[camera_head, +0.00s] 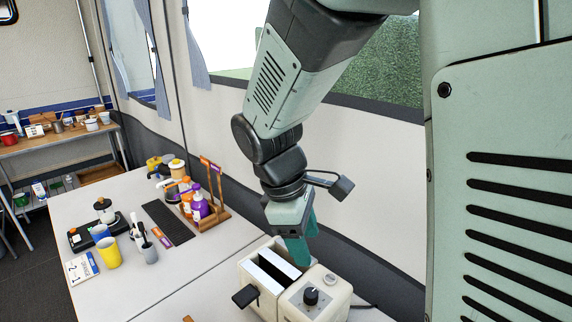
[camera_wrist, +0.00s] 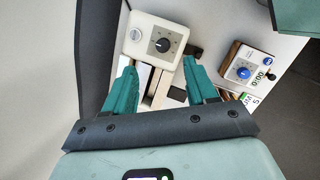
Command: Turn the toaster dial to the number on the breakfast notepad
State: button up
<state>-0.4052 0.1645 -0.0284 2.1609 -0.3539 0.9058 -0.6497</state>
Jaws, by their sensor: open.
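The cream toaster (camera_head: 256,271) stands at the front of the table, with two slots and a black lever. Its black dial (camera_head: 311,296) is on the cream end housing; the dial also shows in the wrist view (camera_wrist: 163,45), with marks too small to read. My gripper (camera_head: 297,250) hangs just above the slot part, behind the dial. In the wrist view its teal fingers (camera_wrist: 159,68) are spread and empty, with the dial beyond the tips. A white pad (camera_head: 81,267) with small writing lies at the table's left edge; I cannot tell whether it is the breakfast notepad.
A device with a blue dial (camera_wrist: 242,73) and a card (camera_wrist: 250,101) with a 5 on it show in the wrist view.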

aim_at(311, 292)
jog(key=f+n, duration=0.1)
jog(key=f, duration=0.4)
jog(key=w+d+f+n, duration=0.1)
jog(key=f, duration=0.4)
jog(key=f+n+h, duration=0.1)
jog(key=f, duration=0.4)
jog(key=shift+w+d+f+n+g, duration=0.3)
jog(key=shift+w, duration=0.1)
jog(key=shift+c, duration=0.5)
jog(key=c, duration=0.9)
jog(key=shift+c, duration=0.2)
